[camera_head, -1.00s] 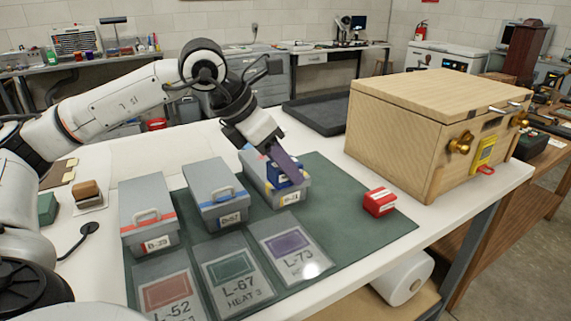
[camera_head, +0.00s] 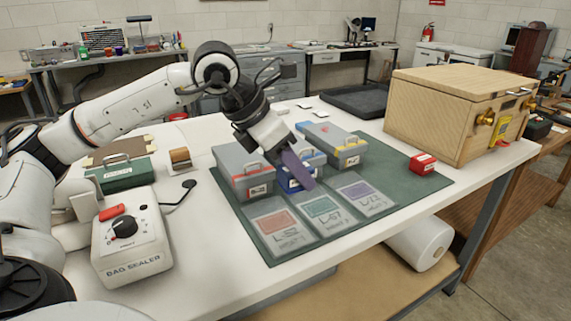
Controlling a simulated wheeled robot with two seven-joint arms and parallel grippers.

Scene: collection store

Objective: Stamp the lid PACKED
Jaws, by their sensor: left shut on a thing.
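Three grey lidded boxes with handles stand in a row on a green mat (camera_head: 395,168): one with a red stripe (camera_head: 231,160), a middle one with a blue stripe (camera_head: 309,141), and one with a yellow stripe (camera_head: 325,134). My left gripper (camera_head: 303,176), with purple fingers, is tilted down over the middle box. It is shut on a blue block (camera_head: 292,185), apparently a stamp, at the box's front. The fingers partly hide block and lid; I cannot tell whether they touch. A red labelled block (camera_head: 423,164) sits on the mat's right. My right gripper is out of view.
Three coloured label cards, L-52 (camera_head: 280,229), L-67 (camera_head: 322,209) and L-73 (camera_head: 362,194), lie before the boxes. A bag sealer (camera_head: 135,255) and green case (camera_head: 125,178) stand left. A wooden chest (camera_head: 430,120) and dark tray (camera_head: 352,100) are behind right.

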